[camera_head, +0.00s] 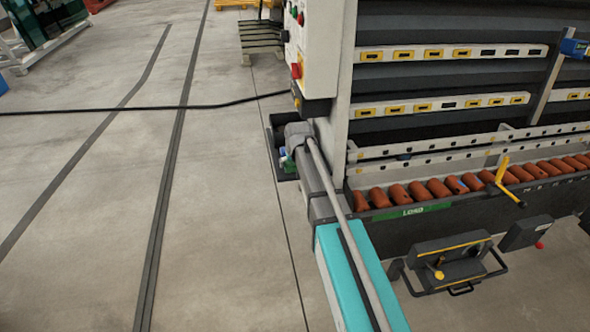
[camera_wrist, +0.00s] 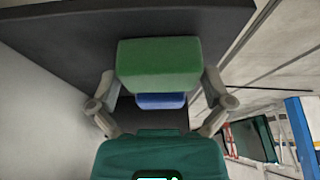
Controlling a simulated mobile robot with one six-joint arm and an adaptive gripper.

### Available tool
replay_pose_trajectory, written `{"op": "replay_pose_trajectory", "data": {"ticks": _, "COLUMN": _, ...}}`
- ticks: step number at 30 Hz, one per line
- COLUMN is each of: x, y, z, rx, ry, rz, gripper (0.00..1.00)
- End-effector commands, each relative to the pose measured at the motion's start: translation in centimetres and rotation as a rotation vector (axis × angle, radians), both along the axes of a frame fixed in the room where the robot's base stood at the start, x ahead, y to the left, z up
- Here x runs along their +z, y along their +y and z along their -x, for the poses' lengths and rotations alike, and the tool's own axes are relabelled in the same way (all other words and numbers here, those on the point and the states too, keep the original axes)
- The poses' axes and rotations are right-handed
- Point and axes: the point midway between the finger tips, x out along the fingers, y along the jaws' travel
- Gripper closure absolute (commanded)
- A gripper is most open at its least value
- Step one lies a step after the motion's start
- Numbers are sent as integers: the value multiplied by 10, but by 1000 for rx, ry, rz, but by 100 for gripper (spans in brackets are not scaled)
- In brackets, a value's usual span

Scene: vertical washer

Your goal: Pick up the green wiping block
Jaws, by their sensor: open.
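The green wiping block (camera_wrist: 158,62) fills the upper middle of the wrist view. My gripper (camera_wrist: 160,88) is open, with one finger on each side of the block. I cannot tell whether either finger touches it. A blue part (camera_wrist: 160,101) shows just below the green block, between the fingers. In the head view, my gripper (camera_head: 292,155) is at a dark tray (camera_head: 273,135) beside the machine's left side. A small green and blue patch (camera_head: 286,160) shows there, partly hidden by my arm.
The white control panel (camera_head: 318,50) with red and green buttons stands close above the gripper. The machine's roller conveyor (camera_head: 440,188) and a yellow lever (camera_head: 507,182) are to the right. Open floor (camera_head: 90,220) with a black cable (camera_head: 130,107) lies to the left.

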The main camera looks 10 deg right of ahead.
Motion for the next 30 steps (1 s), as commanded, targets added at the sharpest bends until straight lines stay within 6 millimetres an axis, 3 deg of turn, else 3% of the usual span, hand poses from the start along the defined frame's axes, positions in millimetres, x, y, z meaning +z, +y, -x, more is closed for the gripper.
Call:
{"op": "replay_pose_trajectory", "data": {"ticks": 17, "x": 0, "y": 0, "z": 0, "rx": 0, "ry": 0, "rz": 0, "gripper": 0}}
{"op": "replay_pose_trajectory", "data": {"ticks": 26, "x": 0, "y": 0, "z": 0, "rx": 0, "ry": 0, "rz": 0, "gripper": 52}}
{"op": "replay_pose_trajectory", "data": {"ticks": 30, "x": 0, "y": 0, "z": 0, "rx": 0, "ry": 0, "rz": 0, "gripper": 52}}
